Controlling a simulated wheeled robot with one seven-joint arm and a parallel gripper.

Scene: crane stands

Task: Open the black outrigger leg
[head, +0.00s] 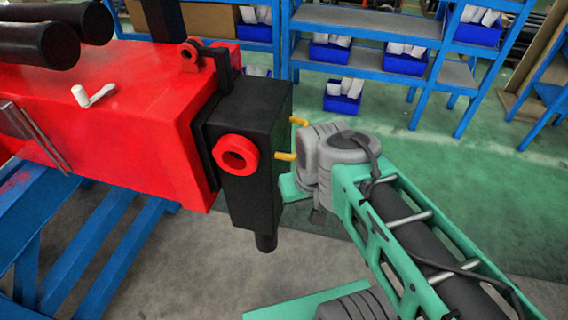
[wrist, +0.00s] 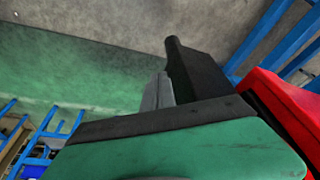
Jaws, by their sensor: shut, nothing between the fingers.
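The black outrigger leg (head: 252,160) hangs upright at the right end of the red beam (head: 140,120), close against it. A red ring (head: 237,154) is on its near face, and a thin black foot points down. Two yellow rod ends (head: 286,156) show at its right side, partly hidden by my grey wrist. My gripper (head: 292,188) is beside the leg's right side, its fingertips hidden in the head view. In the wrist view, the leg (wrist: 197,72) rises beyond my gripper's grey fingers (wrist: 157,92), which are shut and empty. I cannot tell whether they touch the leg.
A blue stand (head: 95,245) supports the red beam at left. A white crank handle (head: 92,96) sticks out of the beam's top. Blue shelves (head: 365,22) with blue bins stand behind. Green floor (head: 465,160) is clear to the right.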

